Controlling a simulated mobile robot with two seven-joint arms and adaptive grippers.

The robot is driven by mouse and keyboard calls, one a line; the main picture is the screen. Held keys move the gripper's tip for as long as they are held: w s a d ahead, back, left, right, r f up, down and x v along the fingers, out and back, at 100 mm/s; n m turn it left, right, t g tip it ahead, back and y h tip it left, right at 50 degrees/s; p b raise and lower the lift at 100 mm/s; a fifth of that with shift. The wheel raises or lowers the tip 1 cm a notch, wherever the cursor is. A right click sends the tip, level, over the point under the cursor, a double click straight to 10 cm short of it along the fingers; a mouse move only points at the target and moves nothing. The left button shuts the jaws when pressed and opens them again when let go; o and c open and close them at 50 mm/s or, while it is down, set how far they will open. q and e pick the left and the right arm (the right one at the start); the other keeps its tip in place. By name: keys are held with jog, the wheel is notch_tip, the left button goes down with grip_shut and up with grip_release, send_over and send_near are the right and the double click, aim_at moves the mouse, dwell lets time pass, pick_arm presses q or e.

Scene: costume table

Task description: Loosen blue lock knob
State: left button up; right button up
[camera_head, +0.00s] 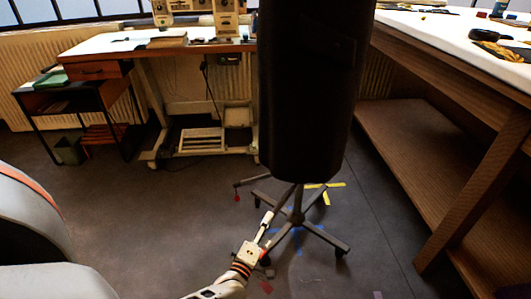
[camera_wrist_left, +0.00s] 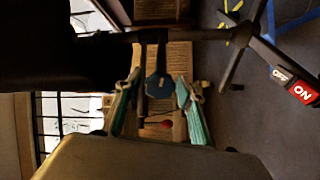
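The black dress form (camera_head: 305,90) stands upright on a metal stand with a wheeled base (camera_head: 297,217). In the left wrist view its dark body (camera_wrist_left: 50,50) lies at the left and the stand's pole (camera_wrist_left: 195,36) runs sideways. The blue lock knob (camera_wrist_left: 157,88) shows beside the pole; I cannot pick it out in the head view. My left gripper (camera_head: 267,222) is low, by the stand below the dress form. In the wrist view its teal-padded fingers (camera_wrist_left: 158,84) are apart, one on each side of the knob, without visible contact. My right gripper is in neither view.
A caster pedal (camera_wrist_left: 301,91) marked ON and OFF shows at the wrist view's right. A long table (camera_head: 445,35) with a lower shelf (camera_head: 425,150) stands to the right. A sewing table (camera_head: 150,47) stands behind.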

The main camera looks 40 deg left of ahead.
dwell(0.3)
pick_arm(q)
jog(key=v, duration=1.2)
dwell(0.3)
